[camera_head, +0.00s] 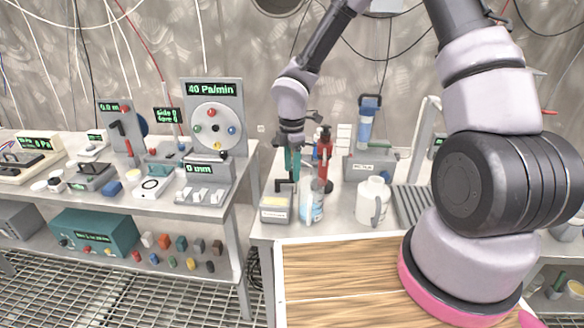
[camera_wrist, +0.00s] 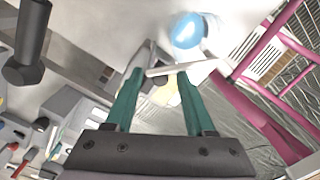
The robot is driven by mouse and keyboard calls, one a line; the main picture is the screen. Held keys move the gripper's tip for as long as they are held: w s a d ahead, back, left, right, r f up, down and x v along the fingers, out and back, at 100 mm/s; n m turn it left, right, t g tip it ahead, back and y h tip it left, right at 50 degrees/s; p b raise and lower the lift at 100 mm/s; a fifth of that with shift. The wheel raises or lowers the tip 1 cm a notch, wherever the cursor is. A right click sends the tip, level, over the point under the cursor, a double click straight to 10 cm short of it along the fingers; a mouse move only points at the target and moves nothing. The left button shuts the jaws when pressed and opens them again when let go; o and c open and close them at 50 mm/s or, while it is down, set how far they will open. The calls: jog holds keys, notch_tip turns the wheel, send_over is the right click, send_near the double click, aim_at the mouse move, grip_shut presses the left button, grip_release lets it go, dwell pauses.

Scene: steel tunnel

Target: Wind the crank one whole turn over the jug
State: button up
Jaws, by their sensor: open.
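My gripper (camera_head: 291,170) points down over the bench, its teal fingers just left of a red bottle-like thing. In the wrist view the gripper (camera_wrist: 160,76) is open. A pale bar (camera_wrist: 175,68) crosses at its fingertips; I cannot tell if they touch it or if it is part of the crank. A clear jug with blue in it (camera_head: 312,207) stands just right of and below the fingers in the head view. A round blue patch (camera_wrist: 186,30), perhaps its contents, lies beyond the fingertips. The crank is not clearly told apart; a dark bent part (camera_head: 282,188) shows by the fingers.
The red thing (camera_head: 325,158) stands close to the gripper. A grey box with a pale yellow top (camera_head: 276,206) is at the front left, and a white pitcher (camera_head: 372,203) at the right. A blue filter unit (camera_head: 367,125) stands behind. The wooden top (camera_head: 340,275) in front is clear.

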grip_shut()
jog(key=m, duration=0.1)
jog(key=s+m, duration=0.1)
jog(key=shift+a+m, duration=0.15)
jog(key=shift+m, duration=0.25)
jog(key=m, duration=0.1)
jog(key=s+m, duration=0.1)
jog(key=m, duration=0.1)
jog(key=shift+s+a+m, duration=0.1)
jog(key=shift+a+m, duration=0.2)
jog(key=shift+a, duration=0.05)
jog(key=m, duration=0.1)
jog(key=s+a+m, duration=0.1)
jog(key=m, duration=0.1)
jog(key=shift+s+a+m, duration=0.1)
jog(key=shift+a+m, duration=0.2)
jog(key=shift+m, duration=0.7)
jog(key=shift+s+a+m, duration=0.1)
jog(key=shift+a+m, duration=0.2)
jog(key=shift+m, duration=0.7)
